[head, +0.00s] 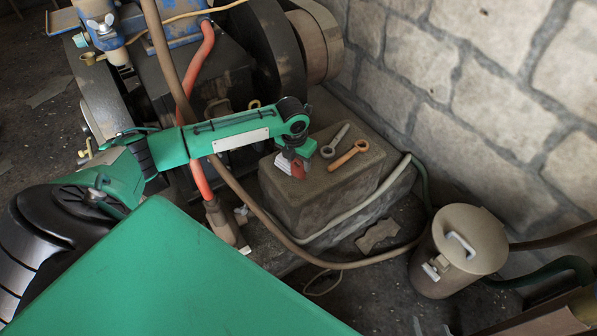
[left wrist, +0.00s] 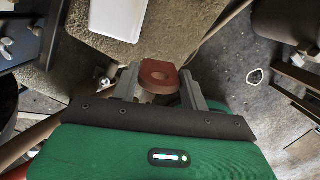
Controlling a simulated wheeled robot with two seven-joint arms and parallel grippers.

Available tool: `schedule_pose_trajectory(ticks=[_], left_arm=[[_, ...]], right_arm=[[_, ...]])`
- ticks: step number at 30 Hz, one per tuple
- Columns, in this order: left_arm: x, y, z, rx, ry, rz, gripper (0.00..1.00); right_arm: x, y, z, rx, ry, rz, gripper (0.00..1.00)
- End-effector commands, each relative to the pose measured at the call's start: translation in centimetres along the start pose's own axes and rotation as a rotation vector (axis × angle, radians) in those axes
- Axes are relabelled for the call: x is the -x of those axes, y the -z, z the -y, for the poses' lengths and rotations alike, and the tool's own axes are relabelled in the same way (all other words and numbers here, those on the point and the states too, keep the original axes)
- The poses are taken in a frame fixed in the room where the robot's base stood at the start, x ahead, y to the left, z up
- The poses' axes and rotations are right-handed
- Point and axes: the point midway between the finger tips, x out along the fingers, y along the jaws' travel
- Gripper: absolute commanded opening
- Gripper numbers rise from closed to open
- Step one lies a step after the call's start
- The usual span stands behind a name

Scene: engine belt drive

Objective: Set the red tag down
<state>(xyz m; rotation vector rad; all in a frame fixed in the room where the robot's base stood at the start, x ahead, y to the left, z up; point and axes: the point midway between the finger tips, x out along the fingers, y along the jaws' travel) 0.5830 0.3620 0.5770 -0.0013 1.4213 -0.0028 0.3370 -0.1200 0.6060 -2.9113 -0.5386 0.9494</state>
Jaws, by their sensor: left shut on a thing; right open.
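My left gripper (head: 292,166) is shut on the red tag (head: 298,170) over the left part of the stone block's top. In the left wrist view the red tag (left wrist: 160,74) sits between the two fingertips (left wrist: 159,82), rounded end outward, with a hole in it. The stone block (head: 310,203) has a rough grey-brown surface. Whether the tag touches the block cannot be told. A white flat piece (left wrist: 118,18) lies beyond the tag in the left wrist view. My right gripper is in neither view.
A lidded metal can (head: 460,252) stands at the right. Hoses run around the block's front. A stone wall (head: 480,95) rises behind, and engine wheels (head: 275,50) stand at the back.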

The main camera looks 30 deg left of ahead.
Motion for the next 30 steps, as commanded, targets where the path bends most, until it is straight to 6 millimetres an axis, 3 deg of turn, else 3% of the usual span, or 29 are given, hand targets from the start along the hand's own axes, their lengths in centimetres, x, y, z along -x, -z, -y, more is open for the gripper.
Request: schedule_pose_trajectory(ticks=[12, 24, 25, 27, 30], left_arm=[[-4.5, 0.7, 0.0, 0.000, -0.001, -0.001, 0.23], [-4.9, 0.8, -0.1, 0.000, -0.001, 0.000, 0.23], [-4.9, 0.7, -0.1, 0.000, -0.001, 0.000, 0.51], [-4.9, 0.7, -0.1, 0.000, -0.001, 0.000, 0.65], [-4.8, 0.7, -0.1, 0.000, -0.001, 0.000, 0.67]], right_arm=[[-0.8, 0.5, 1.6, -0.011, 0.041, -0.133, 0.50], [-0.7, 0.6, 1.6, -0.011, 0.041, -0.135, 0.50], [-0.7, 0.6, 1.6, -0.011, 0.041, -0.134, 0.50], [-0.7, 0.6, 1.6, -0.011, 0.041, -0.134, 0.50], [-0.7, 0.6, 1.6, -0.011, 0.041, -0.134, 0.50]])
